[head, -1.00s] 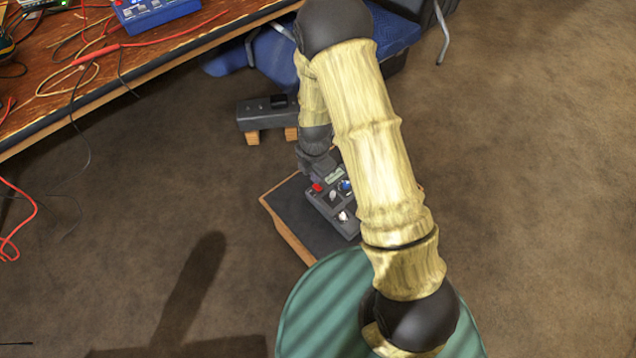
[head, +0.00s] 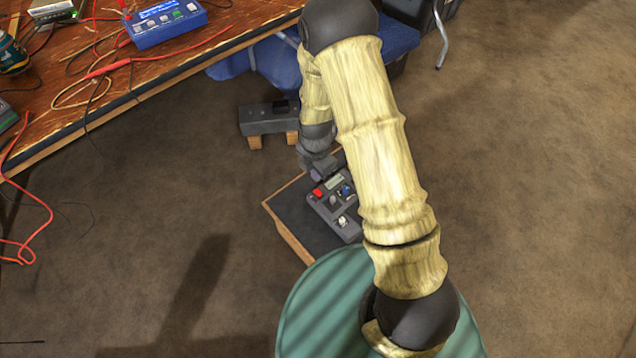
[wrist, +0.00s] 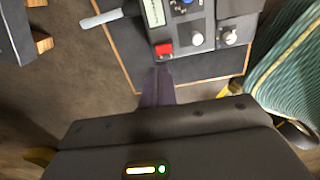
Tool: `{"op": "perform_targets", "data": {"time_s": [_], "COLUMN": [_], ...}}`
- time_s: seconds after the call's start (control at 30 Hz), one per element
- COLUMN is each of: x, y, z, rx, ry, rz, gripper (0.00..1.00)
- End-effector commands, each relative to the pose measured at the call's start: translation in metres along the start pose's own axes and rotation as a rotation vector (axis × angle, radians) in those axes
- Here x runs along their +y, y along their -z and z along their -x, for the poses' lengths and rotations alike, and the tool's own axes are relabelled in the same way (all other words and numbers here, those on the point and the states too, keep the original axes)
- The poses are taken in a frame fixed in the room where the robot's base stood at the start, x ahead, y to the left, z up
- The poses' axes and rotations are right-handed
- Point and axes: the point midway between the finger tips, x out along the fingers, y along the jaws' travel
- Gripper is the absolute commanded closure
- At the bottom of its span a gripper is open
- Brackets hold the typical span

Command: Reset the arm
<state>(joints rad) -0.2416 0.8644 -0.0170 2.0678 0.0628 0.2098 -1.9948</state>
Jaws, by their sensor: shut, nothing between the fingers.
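My gripper (wrist: 157,88) is shut and empty, its dark fingers pointing toward a grey control box (wrist: 188,28). The box has a red button (wrist: 164,49), white and blue knobs and a small display. It lies on a dark board (wrist: 208,66) with a wooden edge. In the head view my gripper (head: 320,172) is by the far end of the control box (head: 334,212), partly hidden by my arm. I cannot tell whether the fingertips touch the box. My arm bends over the board and hides its right side.
A dark box (head: 262,120) on wooden blocks sits beyond the board. A workbench (head: 120,95) with cables and a blue device (head: 165,24) stands at upper left. A blue chair (head: 270,62) is behind my arm. Brown floor is open at right.

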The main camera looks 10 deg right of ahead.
Motion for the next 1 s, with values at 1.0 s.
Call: {"op": "perform_targets", "data": {"time_s": [1.0], "x": [-0.073], "y": [-0.022], "z": [0.181], "rx": [0.022], "ry": [-0.145], "rz": [-1.225], "gripper": [1.0]}}
